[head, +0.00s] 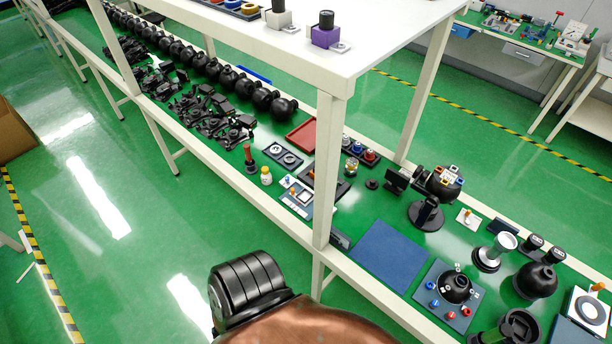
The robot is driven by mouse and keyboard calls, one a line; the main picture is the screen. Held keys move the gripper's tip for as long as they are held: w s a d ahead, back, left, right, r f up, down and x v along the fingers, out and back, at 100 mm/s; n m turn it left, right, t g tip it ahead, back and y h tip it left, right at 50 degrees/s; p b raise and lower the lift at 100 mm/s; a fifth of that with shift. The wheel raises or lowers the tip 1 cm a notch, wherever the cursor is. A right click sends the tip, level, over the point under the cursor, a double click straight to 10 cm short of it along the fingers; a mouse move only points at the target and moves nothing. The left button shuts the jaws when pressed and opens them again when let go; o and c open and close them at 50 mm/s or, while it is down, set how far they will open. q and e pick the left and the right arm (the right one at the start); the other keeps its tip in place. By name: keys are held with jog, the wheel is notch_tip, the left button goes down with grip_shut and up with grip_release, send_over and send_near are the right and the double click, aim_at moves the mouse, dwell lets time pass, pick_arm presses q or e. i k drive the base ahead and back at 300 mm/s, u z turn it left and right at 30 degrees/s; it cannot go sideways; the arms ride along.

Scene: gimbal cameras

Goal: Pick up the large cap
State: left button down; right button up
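I cannot tell for certain which thing is the large cap. One candidate is a black dome-shaped piece (456,288) on a blue-grey board at the lower right, with small red and blue parts around it. Another is a larger black rounded piece (537,281) to its right, standing on the green-topped bench. No gripper fingers show in the head view. A black ribbed part and a copper-coloured surface at the bottom middle look like parts of my own body. Nothing is seen touching either black piece.
A long bench (335,256) crosses diagonally, with a white shelf (377,40) and posts (330,150) above it. A bare blue mat (389,254) lies left of the board. A silver-topped black cylinder (494,252) stands behind. The green floor (130,255) at left is mostly clear.

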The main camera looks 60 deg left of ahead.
aim_at(371, 184)
jog(key=u, duration=2.1)
